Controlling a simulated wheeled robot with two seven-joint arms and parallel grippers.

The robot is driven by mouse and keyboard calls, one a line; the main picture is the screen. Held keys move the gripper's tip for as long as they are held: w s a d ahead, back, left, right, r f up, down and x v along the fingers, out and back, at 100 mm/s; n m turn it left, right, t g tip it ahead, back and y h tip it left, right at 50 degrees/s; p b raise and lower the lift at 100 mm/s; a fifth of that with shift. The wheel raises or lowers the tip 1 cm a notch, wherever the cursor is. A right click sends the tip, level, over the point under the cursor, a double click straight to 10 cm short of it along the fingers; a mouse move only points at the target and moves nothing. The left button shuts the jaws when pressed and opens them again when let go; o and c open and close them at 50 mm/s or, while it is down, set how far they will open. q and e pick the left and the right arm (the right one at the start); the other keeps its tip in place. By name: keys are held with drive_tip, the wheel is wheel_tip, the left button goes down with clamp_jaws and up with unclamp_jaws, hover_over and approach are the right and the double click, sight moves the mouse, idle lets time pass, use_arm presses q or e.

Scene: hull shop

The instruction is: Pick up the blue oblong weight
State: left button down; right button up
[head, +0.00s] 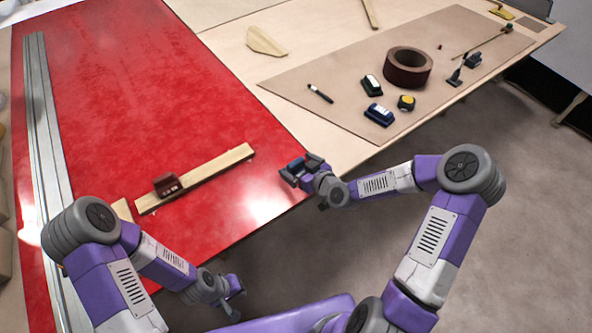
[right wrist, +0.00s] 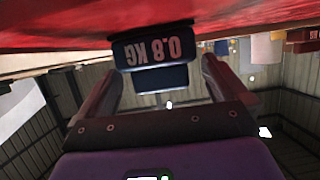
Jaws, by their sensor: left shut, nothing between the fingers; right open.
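A blue oblong weight (head: 296,164) sits on the red sheet near its right edge, at my right gripper. In the right wrist view the dark blue weight (right wrist: 155,48), marked 0.8 KG, shows upside down between and just beyond the fingertips. My right gripper (head: 303,170) is open around its near part, with a visible gap beside the fingers (right wrist: 160,75). My left gripper (head: 235,289) is shut and empty, low beyond the sheet's front edge.
The red sheet (head: 120,80) bears a wooden batten (head: 210,174) with a dark red weight (head: 167,186). Metal rails (head: 42,120) lie left.

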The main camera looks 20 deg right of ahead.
drive_tip(key=shift+x, duration=0.8)
drive_tip(key=c, duration=1.6)
drive_tip(key=shift+r, duration=0.15)
drive_tip(key=shift+c, duration=0.3)
